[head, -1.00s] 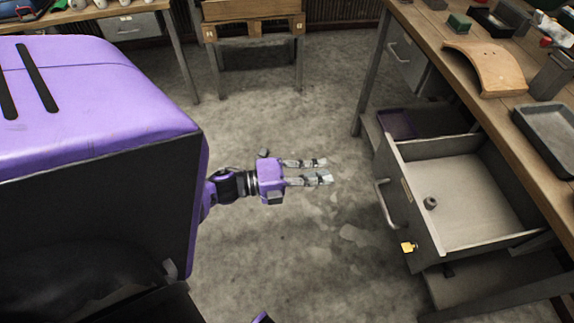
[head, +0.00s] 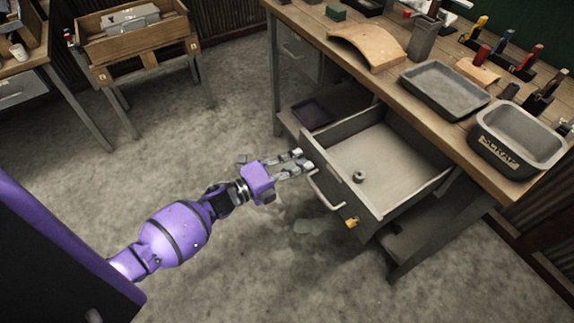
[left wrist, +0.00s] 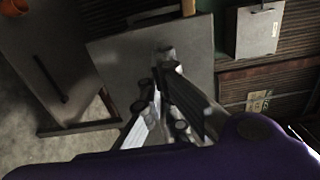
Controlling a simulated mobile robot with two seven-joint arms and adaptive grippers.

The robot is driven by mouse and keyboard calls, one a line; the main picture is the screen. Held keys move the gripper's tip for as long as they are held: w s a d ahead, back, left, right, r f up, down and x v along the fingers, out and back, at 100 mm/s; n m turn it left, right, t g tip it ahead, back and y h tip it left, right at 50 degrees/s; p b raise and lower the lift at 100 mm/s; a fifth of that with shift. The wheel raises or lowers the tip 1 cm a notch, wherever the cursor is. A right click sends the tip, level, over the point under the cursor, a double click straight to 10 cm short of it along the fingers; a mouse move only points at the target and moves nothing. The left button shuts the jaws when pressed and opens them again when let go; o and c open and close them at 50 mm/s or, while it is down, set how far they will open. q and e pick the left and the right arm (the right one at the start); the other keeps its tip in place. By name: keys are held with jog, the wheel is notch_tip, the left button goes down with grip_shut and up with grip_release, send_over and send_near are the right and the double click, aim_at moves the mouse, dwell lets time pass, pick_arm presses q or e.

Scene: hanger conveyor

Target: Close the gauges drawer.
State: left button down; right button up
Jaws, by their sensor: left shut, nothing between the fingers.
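The open grey drawer (head: 338,199) sticks out from under the wooden workbench. Its front panel has a curved bar handle (head: 325,194) and a yellow padlock-like piece (head: 351,223). A small dark ring-like part (head: 359,176) lies inside on the drawer floor. My left gripper (head: 300,160) is shut and empty, its fingers pointing at the drawer front near the far end of the handle. I cannot tell whether they touch it. The left wrist view shows the fingers (left wrist: 162,68) before a grey panel. My right gripper is not in view.
The workbench (head: 385,72) carries a curved wooden piece (head: 368,47), a grey tray (head: 444,90), a labelled bin (head: 518,138) and several tools. A purple tray (head: 312,113) sits on the lower shelf. A wooden stand (head: 137,45) is at the back left. The concrete floor before the drawer is clear.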

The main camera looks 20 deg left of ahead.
pick_arm(q)
jog(key=shift+w+d, duration=0.1)
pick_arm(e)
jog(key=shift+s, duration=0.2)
pick_arm(q)
jog(key=shift+w+d, duration=0.35)
jog(key=shift+w, duration=0.15)
jog(key=b+x, duration=0.9)
jog(key=x, duration=1.6)
jog(key=shift+w+d+f, duration=0.15)
jog(key=shift+f, duration=0.05)
jog(key=shift+w+d+r, duration=0.1)
jog(key=shift+w+d, duration=0.2)
jog(key=shift+w, duration=0.2)
jog(key=shift+r+b, duration=0.15)
jog(key=shift+b, duration=0.15)
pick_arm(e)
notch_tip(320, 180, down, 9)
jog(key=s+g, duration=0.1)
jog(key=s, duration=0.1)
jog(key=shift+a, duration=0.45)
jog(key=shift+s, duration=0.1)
